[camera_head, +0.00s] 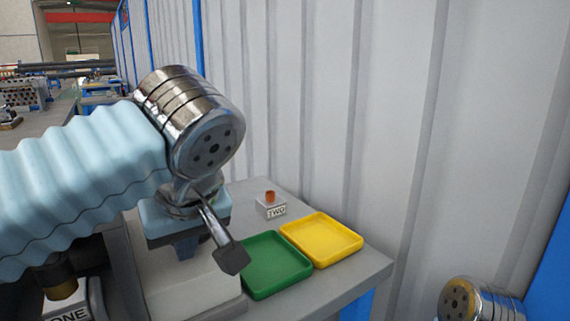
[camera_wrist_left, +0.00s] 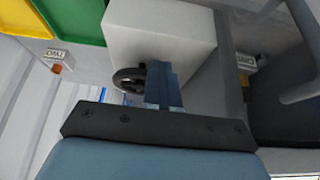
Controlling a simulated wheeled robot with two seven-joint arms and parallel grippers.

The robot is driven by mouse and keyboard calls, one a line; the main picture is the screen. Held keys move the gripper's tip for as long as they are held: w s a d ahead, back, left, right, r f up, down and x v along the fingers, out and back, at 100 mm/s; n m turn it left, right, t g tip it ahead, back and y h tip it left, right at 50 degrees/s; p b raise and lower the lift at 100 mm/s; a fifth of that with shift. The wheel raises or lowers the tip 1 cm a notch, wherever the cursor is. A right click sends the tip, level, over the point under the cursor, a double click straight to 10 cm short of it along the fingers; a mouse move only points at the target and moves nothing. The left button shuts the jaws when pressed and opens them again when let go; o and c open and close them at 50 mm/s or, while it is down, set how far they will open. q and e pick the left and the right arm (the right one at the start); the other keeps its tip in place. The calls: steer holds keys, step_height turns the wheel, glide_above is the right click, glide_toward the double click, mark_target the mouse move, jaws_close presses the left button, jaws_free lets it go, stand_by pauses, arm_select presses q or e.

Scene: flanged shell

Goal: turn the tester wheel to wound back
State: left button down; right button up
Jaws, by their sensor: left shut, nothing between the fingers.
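The tester is a pale box (camera_head: 185,290) below my left gripper in the head view; it also shows in the left wrist view (camera_wrist_left: 180,25). Its dark, spoked wheel (camera_wrist_left: 127,79) shows in the left wrist view, on the side of the box that faces the gripper. The arm and gripper hide the wheel in the head view. My left gripper (camera_head: 187,252) points down over the box. Its blue fingers (camera_wrist_left: 163,88) are shut together and empty, just right of the wheel in the wrist view. I cannot tell whether they touch it. My right gripper is out of view.
A green tray (camera_head: 274,264) and a yellow tray (camera_head: 321,239) lie right of the tester. A small block marked TWO (camera_head: 271,209) with an orange top stands behind them. A block marked ONE (camera_head: 72,313) is at lower left. A ribbed grey wall (camera_head: 350,110) rises behind the table.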

arm_select(q)
steer(key=shift+a, duration=0.1)
stand_by(0.5)
steer(key=shift+s, duration=0.15)
steer(key=shift+r, duration=0.15)
step_height(320, 180, up, 6)
steer(key=p, duration=0.5)
steer(key=shift+s, duration=0.1)
steer(key=shift+f, duration=0.2)
